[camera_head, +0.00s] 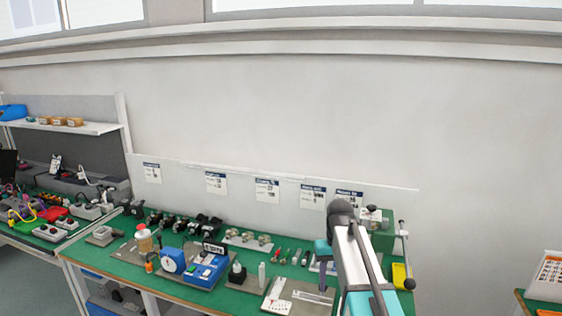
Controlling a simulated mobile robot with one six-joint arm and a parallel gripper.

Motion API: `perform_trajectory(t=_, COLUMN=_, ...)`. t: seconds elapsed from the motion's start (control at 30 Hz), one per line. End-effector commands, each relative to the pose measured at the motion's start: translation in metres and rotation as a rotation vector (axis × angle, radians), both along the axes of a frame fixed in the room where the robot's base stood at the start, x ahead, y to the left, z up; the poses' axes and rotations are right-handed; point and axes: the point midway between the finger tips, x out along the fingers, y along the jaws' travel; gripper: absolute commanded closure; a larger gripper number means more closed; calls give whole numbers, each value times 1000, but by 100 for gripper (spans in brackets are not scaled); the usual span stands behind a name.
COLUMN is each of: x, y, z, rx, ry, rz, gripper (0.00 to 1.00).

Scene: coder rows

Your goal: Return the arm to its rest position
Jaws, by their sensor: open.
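My arm (362,265) rises from the bottom edge, right of centre, over the front of the green workbench (233,301). Its white and teal link ends at a dark rounded joint (341,208). A small dark teal part at my gripper end (322,251) shows just left of the link, above the bench top. My gripper is open, with no object seen in it. Its fingers are too small and too covered by the arm to make out clearly.
Another bench (540,300) is far right, with clear floor between.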

Motion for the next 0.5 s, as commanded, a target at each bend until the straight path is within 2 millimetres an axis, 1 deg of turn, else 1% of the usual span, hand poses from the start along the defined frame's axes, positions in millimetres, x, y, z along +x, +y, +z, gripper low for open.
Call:
perform_trajectory(t=0.03, x=-2, y=0, z=-11, rx=0, ry=12, rz=0, gripper=53)
perform_trajectory(t=0.17, x=-10, y=-1, z=-37, rx=0, ry=45, rz=-1, gripper=53)
perform_trajectory(t=0.2, x=-14, y=-1, z=-50, rx=0, ry=61, rz=-1, gripper=53)
perform_trajectory(t=0.27, x=-21, y=-1, z=-67, rx=0, ry=83, rz=-1, gripper=53)
perform_trajectory(t=0.3, x=-26, y=-1, z=-80, rx=-1, ry=100, rz=-2, gripper=53)
perform_trajectory(t=0.5, x=-55, y=-2, z=-142, rx=-1, ry=181, rz=-3, gripper=53)
